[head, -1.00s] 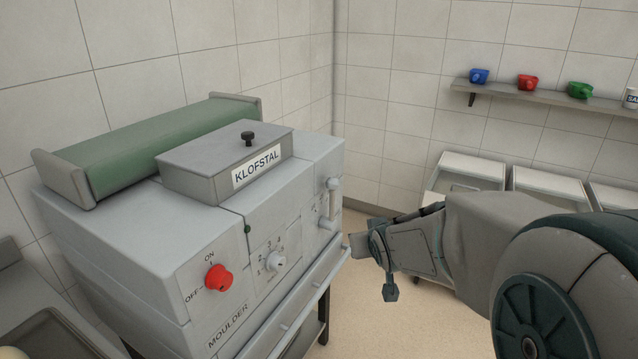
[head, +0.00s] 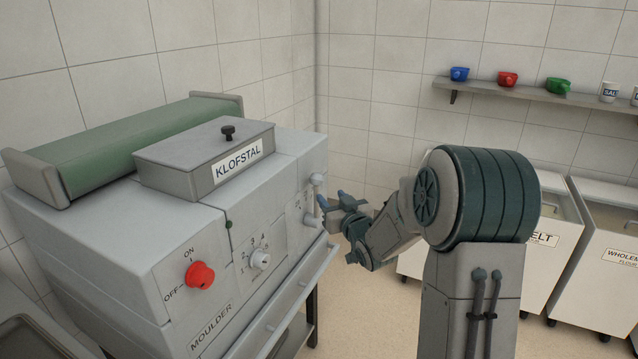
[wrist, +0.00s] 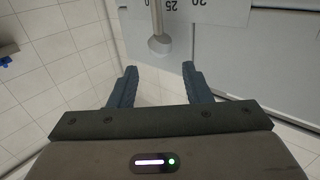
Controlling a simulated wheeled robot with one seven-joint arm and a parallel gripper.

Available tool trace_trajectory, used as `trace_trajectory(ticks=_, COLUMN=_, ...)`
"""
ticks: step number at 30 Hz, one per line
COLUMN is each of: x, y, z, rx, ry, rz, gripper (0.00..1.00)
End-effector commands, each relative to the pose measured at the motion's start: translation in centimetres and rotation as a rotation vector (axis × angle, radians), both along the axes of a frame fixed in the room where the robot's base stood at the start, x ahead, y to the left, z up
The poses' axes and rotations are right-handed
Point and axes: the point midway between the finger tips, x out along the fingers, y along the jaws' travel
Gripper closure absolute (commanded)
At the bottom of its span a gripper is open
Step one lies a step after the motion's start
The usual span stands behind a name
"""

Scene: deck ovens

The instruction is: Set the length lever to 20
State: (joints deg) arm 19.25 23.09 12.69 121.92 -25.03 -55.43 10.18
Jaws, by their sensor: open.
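The length lever (head: 316,181) is a pale handle on the front of the grey moulder (head: 110,255), near its right end. In the wrist view the lever's rod and round knob (wrist: 158,44) lie just ahead of my fingertips, roughly centred between them. A white scale plate (wrist: 205,12) beside the rod shows 25 and, at the top edge, what looks like 20. The lever's exact setting is hard to read. My gripper (head: 334,200) is open and empty, close to the lever and apart from it in the wrist view.
A red ON/OFF knob (head: 200,275) and a numbered white dial (head: 260,260) sit left of the lever. A rail (head: 285,300) runs along the moulder's front below. Flour bins (head: 590,260) stand at right, under a shelf (head: 540,97) with coloured cups.

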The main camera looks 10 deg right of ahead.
Motion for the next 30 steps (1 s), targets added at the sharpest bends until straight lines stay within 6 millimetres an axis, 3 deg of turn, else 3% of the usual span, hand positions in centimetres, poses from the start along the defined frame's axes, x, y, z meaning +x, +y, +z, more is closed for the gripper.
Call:
trace_trajectory(ticks=9, x=6.0, y=1.4, z=0.1, rx=0.001, ry=0.0, rz=0.0, gripper=0.56)
trace_trajectory(ticks=15, x=8.4, y=2.0, z=0.1, rx=0.001, ry=0.0, rz=0.0, gripper=0.56)
trace_trajectory(ticks=29, x=9.4, y=2.2, z=0.0, rx=0.001, ry=0.002, rz=-0.001, gripper=0.56)
trace_trajectory(ticks=30, x=9.4, y=2.2, z=0.0, rx=0.001, ry=0.002, rz=-0.001, gripper=0.67)
